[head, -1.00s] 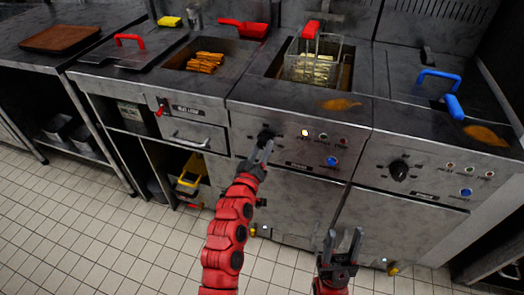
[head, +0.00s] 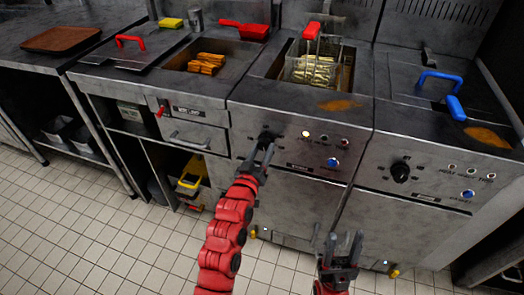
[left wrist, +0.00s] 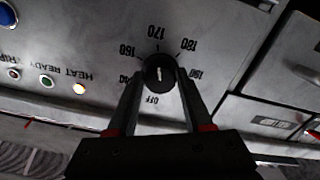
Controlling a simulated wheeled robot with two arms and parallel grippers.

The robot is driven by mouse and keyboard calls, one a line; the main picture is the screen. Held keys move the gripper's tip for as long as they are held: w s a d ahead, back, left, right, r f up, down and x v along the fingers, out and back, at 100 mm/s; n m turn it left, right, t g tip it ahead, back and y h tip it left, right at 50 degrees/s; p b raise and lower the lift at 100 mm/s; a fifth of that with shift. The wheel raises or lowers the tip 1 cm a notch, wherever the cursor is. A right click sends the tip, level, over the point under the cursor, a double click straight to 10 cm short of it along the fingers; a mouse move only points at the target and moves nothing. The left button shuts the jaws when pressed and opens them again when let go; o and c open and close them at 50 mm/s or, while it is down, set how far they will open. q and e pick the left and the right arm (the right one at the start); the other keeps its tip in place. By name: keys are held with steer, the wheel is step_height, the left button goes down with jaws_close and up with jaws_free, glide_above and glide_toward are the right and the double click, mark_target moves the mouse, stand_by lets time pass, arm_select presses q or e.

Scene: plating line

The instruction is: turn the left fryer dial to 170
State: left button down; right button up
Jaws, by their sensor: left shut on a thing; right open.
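The left fryer dial (head: 268,134) is a black knob on the front panel of the fryer with the red-handled basket. My left gripper (left wrist: 156,82) is shut on this dial (left wrist: 159,70), one finger on each side. In the left wrist view a pale mark on the knob lies roughly along the line between 170 and OFF; I cannot tell which end points. Numbers including 160, 170, 180 and 190 ring the knob. My right gripper (head: 343,248) is open and empty, low in front of the fryers.
A second dial (head: 400,171) sits on the right fryer's panel, under a blue-handled lid (head: 439,73). A lit lamp (head: 306,134) and a blue button (head: 332,162) are right of the left dial. A basket (head: 313,72) hangs in the left fryer. The tiled floor (head: 110,220) is clear.

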arm_select(q)
steer(key=shift+c, duration=1.6)
jaws_free()
steer(key=v, duration=1.7)
steer(key=shift+s, duration=0.15)
